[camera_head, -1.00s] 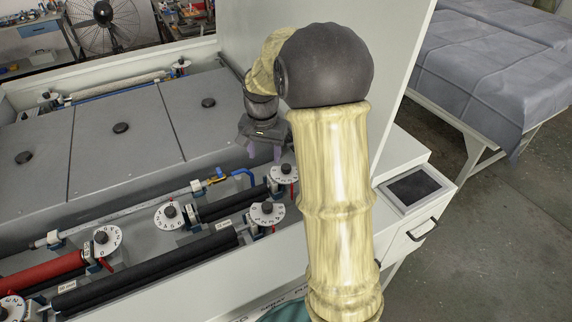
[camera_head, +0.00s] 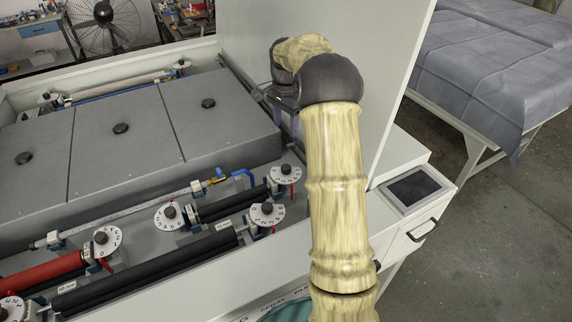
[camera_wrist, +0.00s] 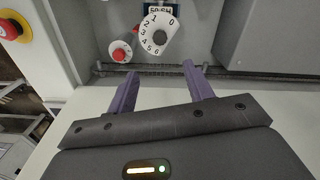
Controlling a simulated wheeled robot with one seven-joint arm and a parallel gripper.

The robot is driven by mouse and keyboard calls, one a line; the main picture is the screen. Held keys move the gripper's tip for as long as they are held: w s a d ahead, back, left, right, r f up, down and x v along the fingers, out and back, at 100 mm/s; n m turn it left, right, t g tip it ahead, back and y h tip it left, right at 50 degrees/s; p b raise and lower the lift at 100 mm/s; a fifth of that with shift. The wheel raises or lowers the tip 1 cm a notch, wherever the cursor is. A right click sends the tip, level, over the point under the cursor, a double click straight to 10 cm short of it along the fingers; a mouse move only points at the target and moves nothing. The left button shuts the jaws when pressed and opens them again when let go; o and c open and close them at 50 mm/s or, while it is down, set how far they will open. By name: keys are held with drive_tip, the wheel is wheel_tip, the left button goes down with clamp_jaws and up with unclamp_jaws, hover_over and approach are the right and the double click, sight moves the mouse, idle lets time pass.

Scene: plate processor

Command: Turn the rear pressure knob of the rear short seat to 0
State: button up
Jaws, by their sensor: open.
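In the wrist view a white numbered dial (camera_wrist: 165,30), with figures from 0 to 6 readable, sits beyond my fingertips below a partly cut-off label. A red mark shows at its left, near the 2 and 3; its exact setting is unclear. My gripper (camera_wrist: 160,70) is open and empty, with the dial ahead of the gap between its two purple fingers and apart from them. In the head view my gripper (camera_head: 283,117) is by the rear right of the grey covers, partly hidden by my arm. This dial cannot be made out there.
A red and yellow button (camera_wrist: 11,28) is at far left. A tall white panel (camera_head: 320,50) stands right of my gripper. Grey covers (camera_head: 125,160) and several front dials (camera_head: 268,214) lie to the left.

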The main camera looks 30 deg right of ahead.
sight(285, 167)
wheel_tip(285, 167, down, 17)
drive_tip(key=p, duration=0.4)
drive_tip(key=shift+c, duration=0.4)
drive_tip(key=c, duration=0.9)
